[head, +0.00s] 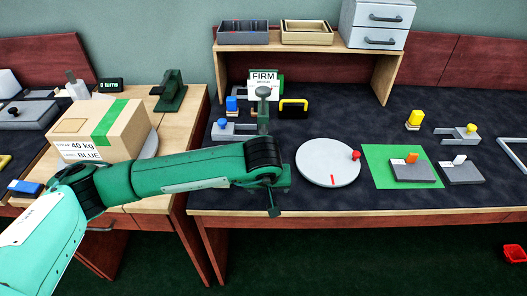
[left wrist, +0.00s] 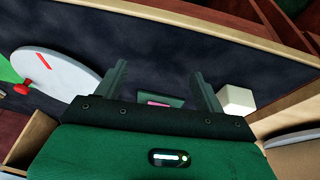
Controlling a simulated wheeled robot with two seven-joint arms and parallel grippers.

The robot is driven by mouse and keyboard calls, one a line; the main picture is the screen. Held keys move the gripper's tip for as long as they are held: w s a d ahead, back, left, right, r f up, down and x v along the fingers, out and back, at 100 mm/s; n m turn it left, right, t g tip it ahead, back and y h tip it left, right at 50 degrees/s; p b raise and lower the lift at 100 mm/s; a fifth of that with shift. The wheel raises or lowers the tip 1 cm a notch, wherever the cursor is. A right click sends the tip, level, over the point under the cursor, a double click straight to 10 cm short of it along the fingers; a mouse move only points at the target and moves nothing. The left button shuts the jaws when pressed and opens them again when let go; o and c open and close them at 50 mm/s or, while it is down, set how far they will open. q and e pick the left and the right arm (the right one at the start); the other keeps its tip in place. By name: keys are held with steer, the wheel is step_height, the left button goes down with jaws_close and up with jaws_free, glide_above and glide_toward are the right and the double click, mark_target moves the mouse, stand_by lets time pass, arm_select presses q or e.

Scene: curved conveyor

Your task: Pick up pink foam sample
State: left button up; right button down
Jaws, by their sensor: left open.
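A small pink patch (left wrist: 158,103), which looks like the pink foam sample, shows in the left wrist view between my finger bases, on or in a dark green piece (left wrist: 172,99). Most of it is hidden behind the gripper body, and I cannot tell how far it is from the fingers. In the head view I cannot make out the pink sample. My left gripper (left wrist: 160,76) is open, its two fingers apart. In the head view my left gripper (head: 274,196) is over the front left part of the dark table, left of the white disc. My right gripper is not in view.
The white disc (head: 322,172) has a red knob. A green mat (head: 378,174) lies to its right. A FIRM sign (head: 263,84) stands behind my arm. A cardboard box (head: 98,129) stands left. A cream block (left wrist: 237,100) is right of my fingers in the wrist view.

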arm_select(q)
steer(key=shift+w+a+r+t+y, duration=0.25)
steer(key=shift+w+a+t+y, duration=0.15)
steer(key=shift+w+a, duration=0.5)
steer(key=w, duration=0.5)
steer(key=shift+w+d+p, duration=0.1)
steer(key=shift+w+p, duration=0.2)
steer(key=shift+w, duration=0.05)
steer(key=w, duration=0.5)
steer(key=shift+w, duration=0.35)
steer(key=shift+w+f+p, duration=0.15)
steer(key=shift+f+p, duration=0.15)
steer(key=shift+w+f, duration=0.1)
steer(key=shift+f, duration=0.2)
steer(key=c, duration=1.1)
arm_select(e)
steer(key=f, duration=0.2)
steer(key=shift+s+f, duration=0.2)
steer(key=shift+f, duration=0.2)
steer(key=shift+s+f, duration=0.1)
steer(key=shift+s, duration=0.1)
